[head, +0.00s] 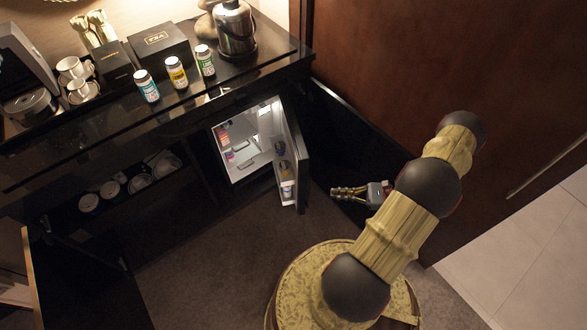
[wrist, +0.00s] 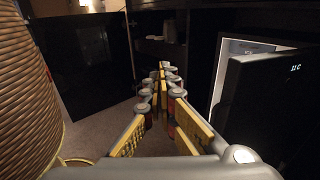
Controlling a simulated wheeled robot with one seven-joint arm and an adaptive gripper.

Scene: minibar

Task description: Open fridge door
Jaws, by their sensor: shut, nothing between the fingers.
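The fridge (head: 237,150) stands under the counter in the head view, its white inside lit. Its dark door (head: 303,165) stands wide open, swung out into the room, with bottles and cans on its inner shelves. In the wrist view the door (wrist: 262,105) is a black panel at the right with a small lit display, and a strip of the bright fridge inside (wrist: 228,62) shows beyond it. My gripper (head: 334,192) is on the outer side of the door, to its right and apart from it. Its fingers (wrist: 162,72) are shut with nothing between them.
The black counter (head: 110,140) above the fridge carries cups, boxes, three small bottles (head: 177,73) and a metal flask (head: 235,30). A brown wooden panel (head: 400,60) rises at the right. Carpet (head: 215,245) in front of the fridge is clear.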

